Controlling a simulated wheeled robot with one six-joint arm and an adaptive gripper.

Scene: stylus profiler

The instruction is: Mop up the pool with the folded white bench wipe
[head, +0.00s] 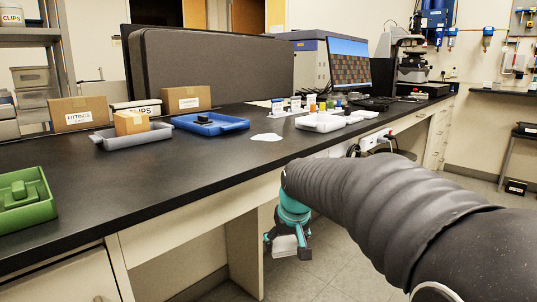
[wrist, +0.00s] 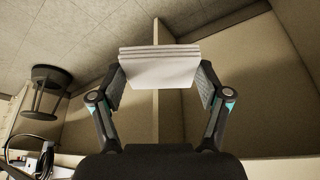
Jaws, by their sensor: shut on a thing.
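The folded white bench wipe (wrist: 158,68) is held between the two fingers of my gripper (wrist: 159,85) in the wrist view. Its layered folded edge shows at the top. In the head view my gripper (head: 288,242) hangs below the bench top, in front of the cabinets, with the white wipe (head: 285,246) in it.
The black bench (head: 170,178) has clear surface left of the pool. A blue tray (head: 212,124), a grey tray (head: 132,136) and a green bin (head: 25,199) stand on it. A white tray (head: 320,122) and small bottles lie right of the pool. A stool (wrist: 46,90) shows in the wrist view.

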